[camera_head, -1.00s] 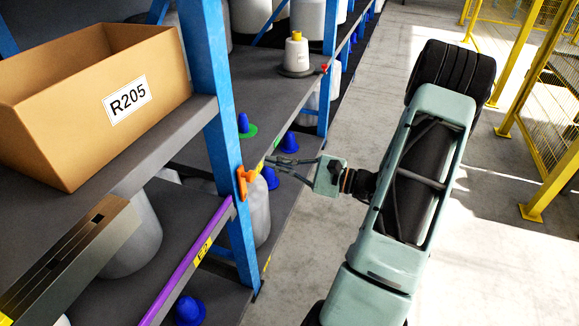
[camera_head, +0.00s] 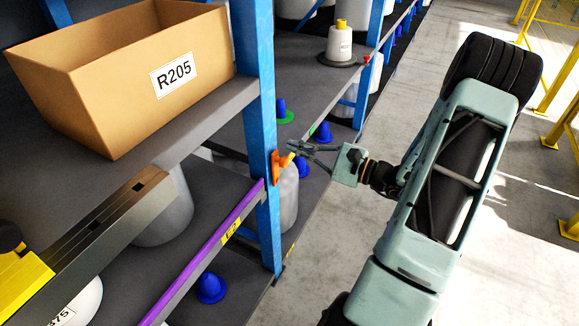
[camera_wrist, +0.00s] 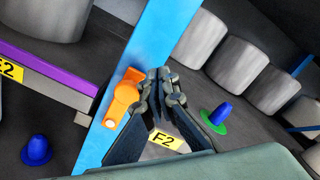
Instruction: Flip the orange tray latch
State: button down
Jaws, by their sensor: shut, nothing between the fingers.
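The orange latch (camera_head: 277,168) is fixed on the blue upright post at the end of the purple-edged shelf. In the wrist view the latch (camera_wrist: 124,97) stands out from the post, just left of my fingertips. My gripper (camera_head: 291,147) reaches in from the right, its tips beside the latch and slightly above it in the head view. In the wrist view my gripper (camera_wrist: 160,80) is shut and empty, its tips together. I cannot tell whether a finger touches the latch.
The blue post (camera_head: 257,100) stands right beside my gripper. A cardboard box (camera_head: 105,105) marked R205 sits on the upper left shelf. The purple edge strip (camera_head: 215,240) runs to the post. A blue cone on a green base (camera_wrist: 220,113) stands on the shelf behind my fingers.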

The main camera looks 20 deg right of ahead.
jog(key=v, duration=0.8)
jog(key=shift+s+a+f, duration=0.2)
jog(key=shift+f, duration=0.1)
dwell(0.7)
dwell(0.4)
